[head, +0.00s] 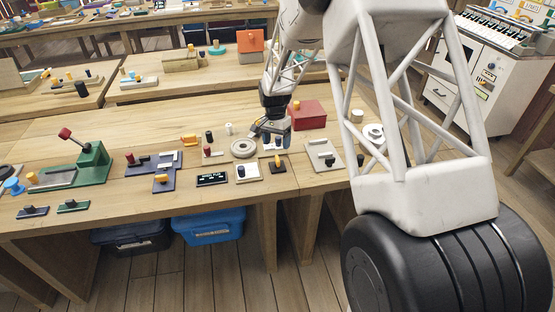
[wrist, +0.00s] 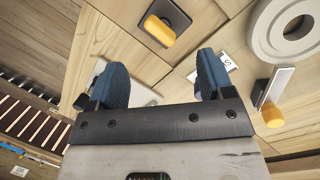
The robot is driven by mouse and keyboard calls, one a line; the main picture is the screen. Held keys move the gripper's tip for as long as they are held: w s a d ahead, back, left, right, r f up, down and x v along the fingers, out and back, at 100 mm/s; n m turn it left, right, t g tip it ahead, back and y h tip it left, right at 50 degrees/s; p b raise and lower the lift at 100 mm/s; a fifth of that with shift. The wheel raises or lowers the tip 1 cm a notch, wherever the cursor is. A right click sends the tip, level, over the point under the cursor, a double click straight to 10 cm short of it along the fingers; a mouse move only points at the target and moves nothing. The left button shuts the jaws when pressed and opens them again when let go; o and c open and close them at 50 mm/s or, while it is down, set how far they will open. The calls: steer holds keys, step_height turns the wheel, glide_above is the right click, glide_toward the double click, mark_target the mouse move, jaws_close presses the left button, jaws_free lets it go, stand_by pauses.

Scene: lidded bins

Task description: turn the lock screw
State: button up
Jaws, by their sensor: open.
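My gripper (wrist: 160,75) is open in the wrist view, its two blue fingers apart with nothing between them. Beyond the fingertips, a yellow knob (wrist: 158,31) sits on a dark square plate, apart from both fingers. In the head view my gripper (head: 265,137) is low over the middle of the workbench. A black plate with a yellow knob (head: 277,163) lies just in front of it there. Nothing is clearly marked as the lock screw, and I cannot tell for certain which knob it is.
A pale ring-shaped disc (wrist: 288,28) and a metal piece with a yellow end (wrist: 273,116) lie right of my fingers. A red box (head: 307,114) stands behind right. A green lever fixture (head: 92,163) stands left. Blue bin (head: 208,226) is under the bench.

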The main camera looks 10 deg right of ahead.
mark_target(277, 158)
steer(key=m, duration=0.2)
steer(key=s+m+t, duration=0.1)
steer(key=m, duration=0.2)
steer(key=shift+r+m, duration=0.1)
steer(key=shift+m, duration=0.2)
steer(key=m, duration=0.2)
steer(key=m+t, duration=0.1)
steer(key=m, duration=0.1)
steer(key=shift+s+r, duration=0.15)
steer(key=shift+s, duration=0.15)
steer(key=shift+f, duration=0.2)
steer(key=shift+f, duration=3.75)
steer(key=c, duration=0.9)
